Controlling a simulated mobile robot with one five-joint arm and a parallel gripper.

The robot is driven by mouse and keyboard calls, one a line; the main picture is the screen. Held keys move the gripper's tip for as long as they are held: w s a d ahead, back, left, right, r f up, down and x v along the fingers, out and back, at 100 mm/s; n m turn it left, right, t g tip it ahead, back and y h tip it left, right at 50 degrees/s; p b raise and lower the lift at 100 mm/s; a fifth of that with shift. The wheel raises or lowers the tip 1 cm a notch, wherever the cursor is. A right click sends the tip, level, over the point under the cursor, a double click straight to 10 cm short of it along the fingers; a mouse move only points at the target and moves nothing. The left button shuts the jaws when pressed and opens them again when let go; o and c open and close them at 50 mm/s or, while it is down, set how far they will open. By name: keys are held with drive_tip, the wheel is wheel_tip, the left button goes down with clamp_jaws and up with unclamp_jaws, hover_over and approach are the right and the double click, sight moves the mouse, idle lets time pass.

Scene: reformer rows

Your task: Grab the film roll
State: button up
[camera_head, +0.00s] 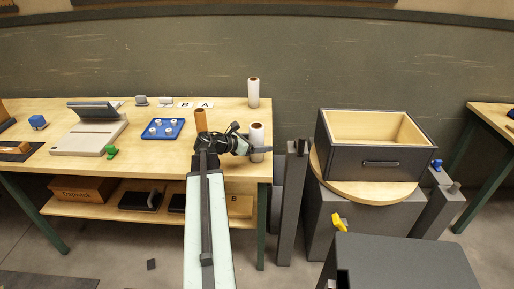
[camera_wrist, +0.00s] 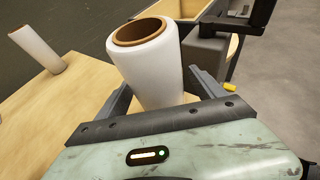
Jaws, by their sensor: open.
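A white film roll (camera_head: 257,133) with a brown core stands upright near the right front corner of the wooden table. In the wrist view the same roll (camera_wrist: 150,70) fills the space between the jaws. My gripper (camera_wrist: 163,95) is open, with one finger on each side of the roll; whether either finger touches it I cannot tell. In the head view my gripper (camera_head: 253,147) reaches the roll from the left. A second white roll (camera_head: 253,93) stands farther back on the table and also shows at the left of the wrist view (camera_wrist: 36,50).
A brown cylinder (camera_head: 200,121) stands just behind my wrist. A blue tray (camera_head: 175,137) with small white pieces lies to the left, beside a grey device (camera_head: 88,137). A dark open box (camera_head: 372,148) sits on a round wooden top to the right, across a gap.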

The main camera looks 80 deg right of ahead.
drive_tip(key=shift+x, duration=1.15)
drive_tip(key=shift+w, duration=0.1)
drive_tip(key=c, duration=1.7)
drive_tip(key=shift+o, duration=0.2)
drive_tip(key=shift+r, duration=0.1)
